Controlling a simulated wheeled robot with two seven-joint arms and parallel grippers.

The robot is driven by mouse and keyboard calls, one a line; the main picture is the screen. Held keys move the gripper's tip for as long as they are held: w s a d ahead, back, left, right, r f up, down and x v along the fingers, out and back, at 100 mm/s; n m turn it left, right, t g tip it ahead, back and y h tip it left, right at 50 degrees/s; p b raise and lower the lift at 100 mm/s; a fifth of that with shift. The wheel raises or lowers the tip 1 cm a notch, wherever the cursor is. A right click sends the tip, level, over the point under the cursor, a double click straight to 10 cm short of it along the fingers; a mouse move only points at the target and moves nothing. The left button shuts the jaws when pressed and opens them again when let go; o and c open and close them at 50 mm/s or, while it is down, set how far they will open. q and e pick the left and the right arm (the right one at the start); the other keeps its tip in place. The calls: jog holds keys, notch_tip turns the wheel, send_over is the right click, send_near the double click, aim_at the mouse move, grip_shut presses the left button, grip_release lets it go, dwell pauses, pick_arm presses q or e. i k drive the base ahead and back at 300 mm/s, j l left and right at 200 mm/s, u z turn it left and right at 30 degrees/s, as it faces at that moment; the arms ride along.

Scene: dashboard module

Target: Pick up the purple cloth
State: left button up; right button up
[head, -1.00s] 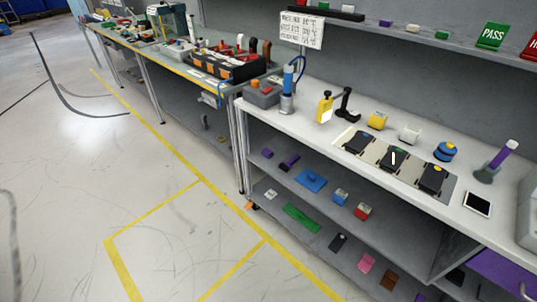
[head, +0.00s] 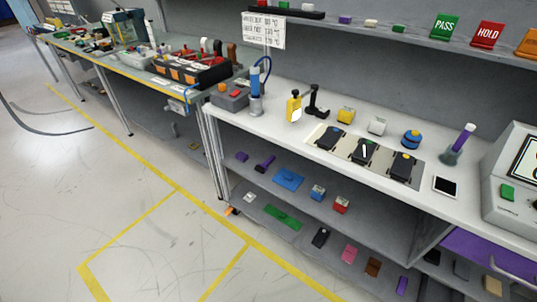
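Several purple things show, and I cannot tell for sure which is the cloth. A small flat purple piece (head: 402,285) lies on the lower shelf near the bottom edge, right of a brown piece. On the middle shelf, a small purple block (head: 242,156) and a longer dark purple object (head: 265,163) lie at the left end. Neither of my grippers is in view.
The white worktop (head: 285,120) holds black modules (head: 364,151), a tablet (head: 445,186) and a grey machine (head: 510,180) at right. Blue (head: 288,179), green (head: 283,217) and pink (head: 349,253) pieces lie on the shelves.

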aim_at(243, 157)
jog(key=i+j+z, duration=0.2)
jog(key=j, duration=0.15)
jog(key=i+j+z, duration=0.15)
jog(key=j, duration=0.2)
jog(key=i+j+z, duration=0.2)
jog(key=j, duration=0.25)
jog(key=i+j+z, duration=0.15)
jog(key=j, duration=0.25)
jog(key=i+j+z, duration=0.2)
jog(key=j, duration=0.2)
jog(key=k, duration=0.1)
